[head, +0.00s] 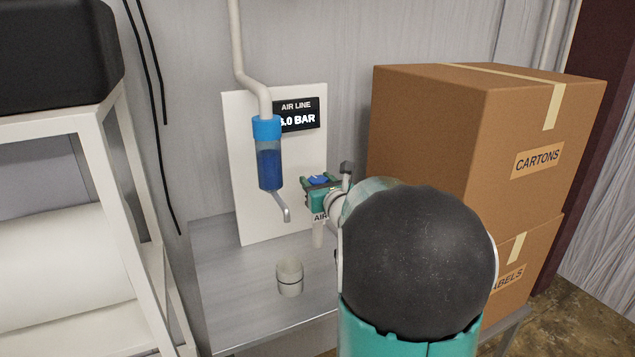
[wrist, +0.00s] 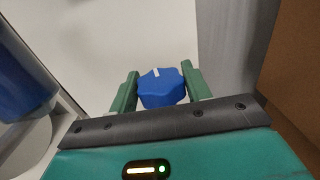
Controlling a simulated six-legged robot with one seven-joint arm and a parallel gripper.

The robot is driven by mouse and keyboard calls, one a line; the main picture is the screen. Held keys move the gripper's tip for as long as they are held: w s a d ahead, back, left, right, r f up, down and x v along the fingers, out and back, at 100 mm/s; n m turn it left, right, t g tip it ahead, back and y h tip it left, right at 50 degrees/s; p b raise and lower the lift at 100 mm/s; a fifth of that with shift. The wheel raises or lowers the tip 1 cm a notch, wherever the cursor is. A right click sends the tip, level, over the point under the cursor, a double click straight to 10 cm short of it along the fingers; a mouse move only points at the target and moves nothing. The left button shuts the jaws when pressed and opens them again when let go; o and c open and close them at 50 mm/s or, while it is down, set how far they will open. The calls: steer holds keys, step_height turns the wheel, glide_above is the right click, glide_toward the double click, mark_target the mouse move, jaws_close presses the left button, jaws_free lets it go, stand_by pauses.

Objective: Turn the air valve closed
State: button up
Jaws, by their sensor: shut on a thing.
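The air valve's blue knob (wrist: 161,90) sits between the two green fingers of my gripper (wrist: 158,88) in the wrist view. It has a white mark at its upper edge, near the middle. My gripper is shut on the knob, one finger on each side. In the head view, a bit of the blue knob (head: 318,180) shows at my gripper (head: 319,184), in front of the white panel. A label reading "AIR" is partly hidden by my arm. The panel's sign (head: 297,116) reads "AIR LINE" and a pressure in BAR, its first digit partly covered.
A blue filter bowl (head: 269,165) with a pipe above hangs left of the knob. A grey cup (head: 289,277) stands on the metal bench (head: 235,290). Stacked cartons (head: 430,125) stand close on the right. A white frame (head: 150,210) stands at left.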

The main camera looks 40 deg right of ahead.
steer(key=shift+m+g+h, duration=0.3)
steer(key=shift+m+h, duration=0.3)
steer(key=shift+h, duration=0.3)
steer(key=shift+m+g+h, duration=0.3)
steer(key=shift+m+h, duration=0.1)
steer(key=shift+h, duration=0.2)
steer(key=o, duration=1)
steer(key=shift+s, duration=0.1)
steer(key=v, duration=1.3)
steer(key=shift+s+a+r, duration=0.1)
steer(key=shift+s+a, duration=0.05)
steer(key=shift+s, duration=0.1)
